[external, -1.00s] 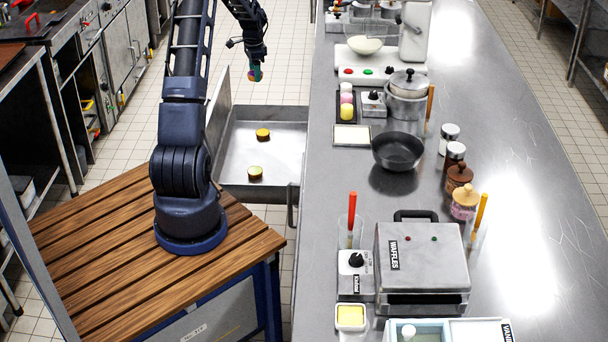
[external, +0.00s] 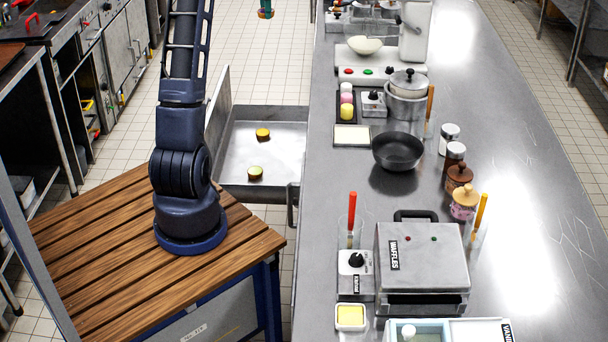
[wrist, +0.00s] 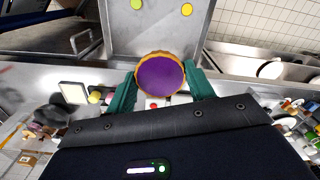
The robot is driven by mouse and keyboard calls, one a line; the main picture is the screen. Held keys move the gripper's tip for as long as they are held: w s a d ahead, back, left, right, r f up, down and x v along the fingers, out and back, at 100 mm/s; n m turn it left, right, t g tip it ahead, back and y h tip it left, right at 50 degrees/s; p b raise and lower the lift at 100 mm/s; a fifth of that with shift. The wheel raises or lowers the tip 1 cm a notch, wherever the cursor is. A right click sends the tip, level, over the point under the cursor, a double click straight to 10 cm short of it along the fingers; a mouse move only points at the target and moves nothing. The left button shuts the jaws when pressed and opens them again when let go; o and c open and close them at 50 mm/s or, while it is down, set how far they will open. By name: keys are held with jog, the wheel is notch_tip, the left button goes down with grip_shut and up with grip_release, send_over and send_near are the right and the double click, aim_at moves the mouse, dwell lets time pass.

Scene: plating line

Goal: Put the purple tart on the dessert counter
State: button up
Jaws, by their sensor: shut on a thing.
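The purple tart (wrist: 160,75), with a golden-brown crust, sits between the two green fingers of my gripper (wrist: 162,90) in the wrist view. The fingers are shut on its sides, and it is held in the air. Which part of the surroundings is the dessert counter cannot be told for sure.
An open steel drawer (external: 225,152) left of the counter holds an orange-yellow tart (external: 263,134) and a yellow-green one (external: 255,173). The counter carries a waffle maker (external: 420,265), a dark pan (external: 398,150), a pot (external: 405,103) and jars. A bare strip runs along its right side.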

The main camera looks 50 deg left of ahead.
jog(key=w+d+m, duration=0.2)
jog(key=w+d, duration=0.3)
jog(key=d, duration=0.5)
jog(key=w+d+m, duration=0.1)
jog(key=w+d, duration=0.4)
jog(key=d, duration=0.5)
jog(key=w+d+m, duration=0.2)
jog(key=w+d, duration=0.3)
jog(key=d, duration=0.6)
jog(key=w+d+m, duration=0.1)
jog(key=d+m, duration=0.3)
jog(key=d, duration=2.8)
jog(key=s+d+m, duration=0.1)
jog(key=s+d, duration=0.2)
jog(key=d, duration=0.6)
jog(key=s+d+m, duration=0.1)
jog(key=s+d, duration=0.2)
jog(key=d, duration=0.6)
jog(key=m, duration=0.6)
send_over(516, 289)
notch_tip(516, 289, down, 25)
jog(key=shift+f, duration=0.1)
